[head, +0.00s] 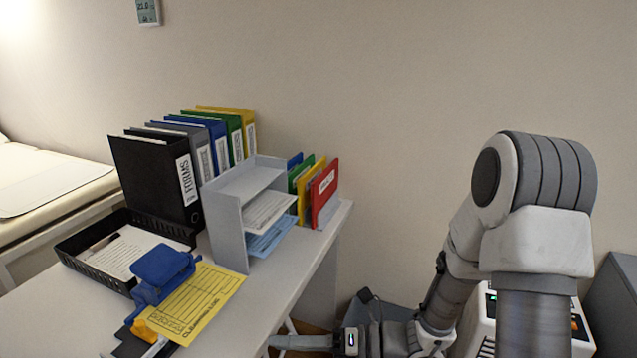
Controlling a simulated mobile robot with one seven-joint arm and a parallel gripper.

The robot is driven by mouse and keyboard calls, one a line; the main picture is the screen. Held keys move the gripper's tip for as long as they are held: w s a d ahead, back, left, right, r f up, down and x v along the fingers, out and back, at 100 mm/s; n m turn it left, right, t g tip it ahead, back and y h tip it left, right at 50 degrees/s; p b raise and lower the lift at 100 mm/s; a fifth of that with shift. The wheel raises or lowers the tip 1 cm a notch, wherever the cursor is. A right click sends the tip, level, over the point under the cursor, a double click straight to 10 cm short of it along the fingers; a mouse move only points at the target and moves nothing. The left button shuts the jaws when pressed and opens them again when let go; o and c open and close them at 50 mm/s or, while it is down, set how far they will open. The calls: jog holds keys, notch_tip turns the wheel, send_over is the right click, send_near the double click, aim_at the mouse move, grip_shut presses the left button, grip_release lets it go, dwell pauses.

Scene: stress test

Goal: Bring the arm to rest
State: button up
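My arm (440,290) comes in at the right of the head view, bends at a large grey and white joint, and reaches down and left. My gripper (285,343) is at the bottom edge, pointing left, close to the right side of the desk in the picture. Only part of it shows, and I cannot tell if its fingers are apart or whether it touches the desk. No held object is visible.
The white desk (300,265) bears several binders (160,180), a grey paper sorter (228,225), upright coloured folders (322,190), a black tray (85,262), a blue hole punch (160,275) and a yellow form (195,305). A white device (478,335) stands behind my arm. A bed (45,185) is at left.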

jog(key=s+d+r+n+g+h, duration=0.2)
jog(key=s+n+h, duration=0.25)
jog(key=n, duration=0.35)
jog(key=s+d+r+n+g+h, duration=0.25)
jog(key=s+n, duration=0.25)
jog(key=n, duration=0.3)
jog(key=s+d+r+n+t+h, duration=0.1)
jog(key=d+r+n+t+h, duration=0.8)
jog(key=d+n, duration=0.6)
notch_tip(320, 180, up, 15)
jog(key=p, duration=1.4)
jog(key=shift+s+a+r+n+g+h, duration=0.2)
jog(key=shift+n+g+h, duration=0.1)
jog(key=shift+g+h, duration=0.1)
